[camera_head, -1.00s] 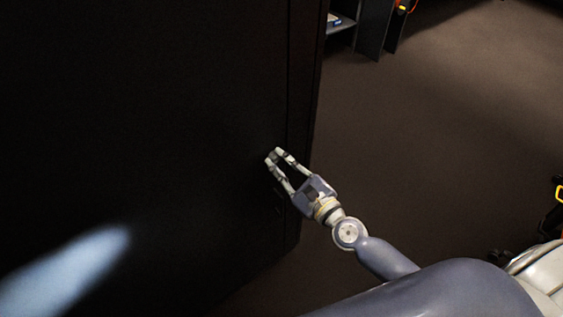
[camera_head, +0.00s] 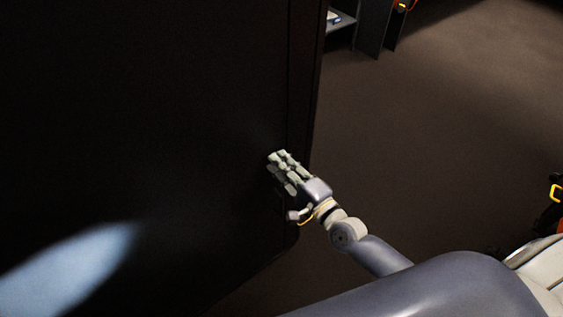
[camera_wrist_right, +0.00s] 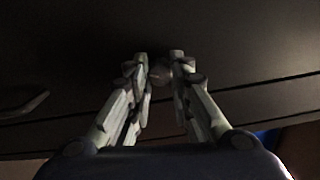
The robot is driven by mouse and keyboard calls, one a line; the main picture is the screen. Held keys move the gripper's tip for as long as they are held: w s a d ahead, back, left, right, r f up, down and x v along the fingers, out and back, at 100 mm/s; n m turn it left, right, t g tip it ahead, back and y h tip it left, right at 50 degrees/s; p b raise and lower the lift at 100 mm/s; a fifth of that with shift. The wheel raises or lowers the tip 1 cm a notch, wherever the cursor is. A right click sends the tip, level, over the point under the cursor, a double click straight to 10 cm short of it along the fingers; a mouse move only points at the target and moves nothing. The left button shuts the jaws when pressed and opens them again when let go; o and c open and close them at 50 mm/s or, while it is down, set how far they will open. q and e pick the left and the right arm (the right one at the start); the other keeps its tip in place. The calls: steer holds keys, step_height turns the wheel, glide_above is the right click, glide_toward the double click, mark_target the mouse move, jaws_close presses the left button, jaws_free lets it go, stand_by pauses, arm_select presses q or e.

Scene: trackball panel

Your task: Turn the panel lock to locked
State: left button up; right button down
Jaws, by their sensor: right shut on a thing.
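The dark panel (camera_head: 150,110) fills the left of the head view. My right gripper (camera_head: 279,158) is at the panel's surface near its right edge. In the right wrist view, the fingertips of my right gripper (camera_wrist_right: 160,68) are closed on a small round lock knob (camera_wrist_right: 159,75) on the panel face. The knob is dim and mostly hidden between the fingers, so its turned position cannot be read. My left gripper is not in view.
A dark handle (camera_wrist_right: 25,104) sticks out from the panel left of the fingers in the wrist view. A shelf unit (camera_head: 375,25) stands at the top of the head view. Open brown floor (camera_head: 440,130) lies right of the panel.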

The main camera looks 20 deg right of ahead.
steer(key=shift+n+p, duration=0.65)
steer(key=shift+n, duration=1.65)
steer(key=c, duration=1.4)
jaws_free()
steer(key=v, duration=1.2)
